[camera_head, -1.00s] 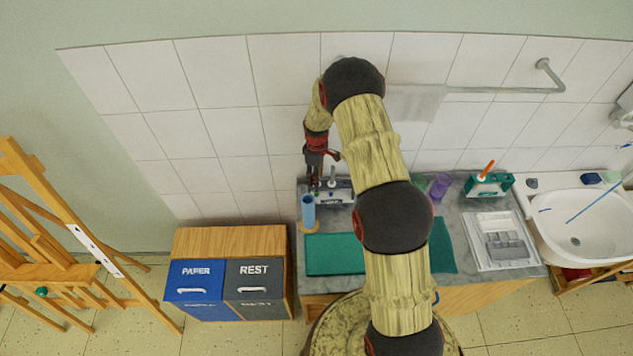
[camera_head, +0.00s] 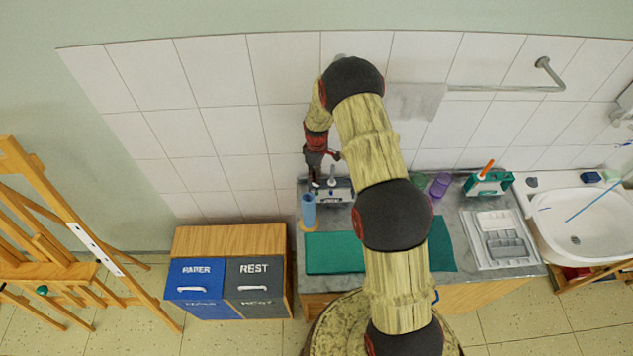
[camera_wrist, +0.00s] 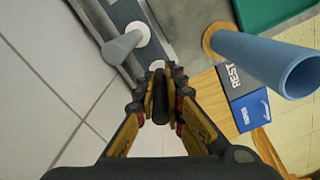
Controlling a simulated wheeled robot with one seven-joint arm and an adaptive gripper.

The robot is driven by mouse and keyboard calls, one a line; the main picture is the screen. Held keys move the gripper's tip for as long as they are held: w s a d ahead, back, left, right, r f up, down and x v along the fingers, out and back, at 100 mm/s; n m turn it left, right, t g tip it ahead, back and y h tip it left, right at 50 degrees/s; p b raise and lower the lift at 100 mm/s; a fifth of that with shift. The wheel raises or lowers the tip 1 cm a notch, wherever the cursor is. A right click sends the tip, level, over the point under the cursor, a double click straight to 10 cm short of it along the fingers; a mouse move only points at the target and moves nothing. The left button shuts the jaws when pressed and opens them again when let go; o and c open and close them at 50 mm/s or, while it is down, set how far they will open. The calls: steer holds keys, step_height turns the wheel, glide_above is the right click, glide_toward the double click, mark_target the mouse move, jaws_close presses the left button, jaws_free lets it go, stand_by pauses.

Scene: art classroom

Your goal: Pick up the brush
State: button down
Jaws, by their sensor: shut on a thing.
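My gripper (camera_wrist: 163,84) is shut on a dark brush handle (camera_wrist: 160,98) that stands between its two fingers in the wrist view. A white collar shows just beyond the fingertips, and the brush's lower end is hidden. In the head view my gripper (camera_head: 315,180) is at the left end of the grey brush holder (camera_head: 345,196) on the counter, close to the wall. A second, grey-handled brush (camera_wrist: 122,47) stands in the holder beside my gripper; it also shows in the head view (camera_head: 332,174). I cannot tell whether the held brush is clear of the holder.
A green mat (camera_head: 333,254), a purple cup (camera_head: 440,185), a green holder with an orange-handled tool (camera_head: 488,184) and a white tray (camera_head: 476,257) are further right. The tiled wall (camera_head: 232,135) is close behind.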

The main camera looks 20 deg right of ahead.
steer(key=shift+r, duration=0.1)
step_height(320, 180, up, 10)
steer(key=shift+f+b, duration=0.1)
steer(key=shift+b, duration=0.6)
steer(key=shift+r+p, duration=0.6)
steer(key=shift+r, duration=0.75)
steer(key=shift+f, duration=0.1)
